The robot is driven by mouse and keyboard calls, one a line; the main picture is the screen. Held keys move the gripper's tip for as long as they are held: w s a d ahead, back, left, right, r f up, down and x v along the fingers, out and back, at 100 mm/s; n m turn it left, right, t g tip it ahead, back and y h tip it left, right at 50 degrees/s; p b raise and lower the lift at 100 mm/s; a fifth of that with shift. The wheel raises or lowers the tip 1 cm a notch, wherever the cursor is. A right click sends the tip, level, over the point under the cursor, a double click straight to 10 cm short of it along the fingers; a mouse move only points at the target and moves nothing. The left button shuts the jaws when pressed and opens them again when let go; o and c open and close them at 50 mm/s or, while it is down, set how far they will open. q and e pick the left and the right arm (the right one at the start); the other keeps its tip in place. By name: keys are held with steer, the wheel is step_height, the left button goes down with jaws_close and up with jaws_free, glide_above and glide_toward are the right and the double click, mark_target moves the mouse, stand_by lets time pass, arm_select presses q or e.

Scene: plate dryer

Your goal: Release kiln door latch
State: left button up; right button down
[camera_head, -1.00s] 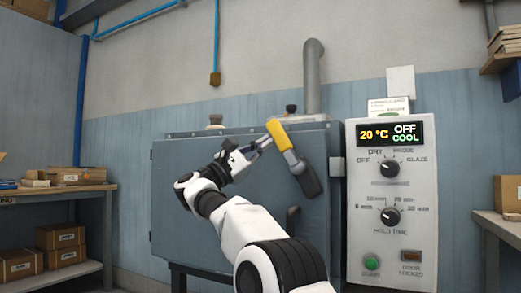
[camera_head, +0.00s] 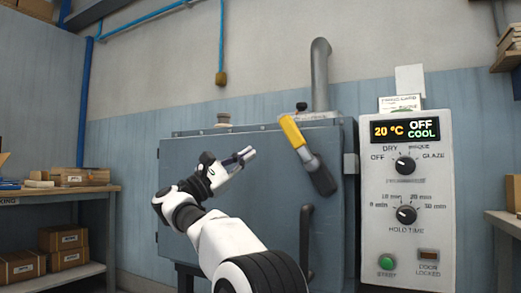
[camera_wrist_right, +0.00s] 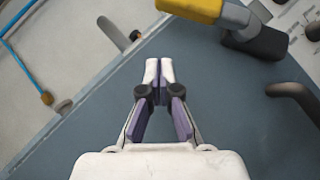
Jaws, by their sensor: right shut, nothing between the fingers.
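The kiln door (camera_head: 262,220) is a grey-blue panel and looks closed. Its latch lever (camera_head: 309,163) has a yellow grip (camera_head: 292,131) at the upper left and a dark end (camera_head: 323,182) at the lower right, so it sits tilted. My right gripper (camera_head: 249,154) is shut and empty in front of the door, to the left of the latch and apart from it. In the right wrist view the shut fingertips (camera_wrist_right: 159,68) point toward the door's top edge, and the yellow grip (camera_wrist_right: 190,8) shows at the upper right. My left gripper is not in view.
A dark door handle (camera_head: 306,238) stands below the latch. The control panel (camera_head: 407,262) to the right reads 20 °C, OFF, COOL. A vent pipe (camera_head: 320,75) rises behind the kiln. A shelf with boxes (camera_head: 62,238) stands at left.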

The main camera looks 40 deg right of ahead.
steer(key=v, duration=0.3)
steer(key=r+p+v, duration=0.1)
steer(key=v, duration=0.1)
steer(key=shift+w+a, duration=0.25)
steer(key=shift+a, duration=0.1)
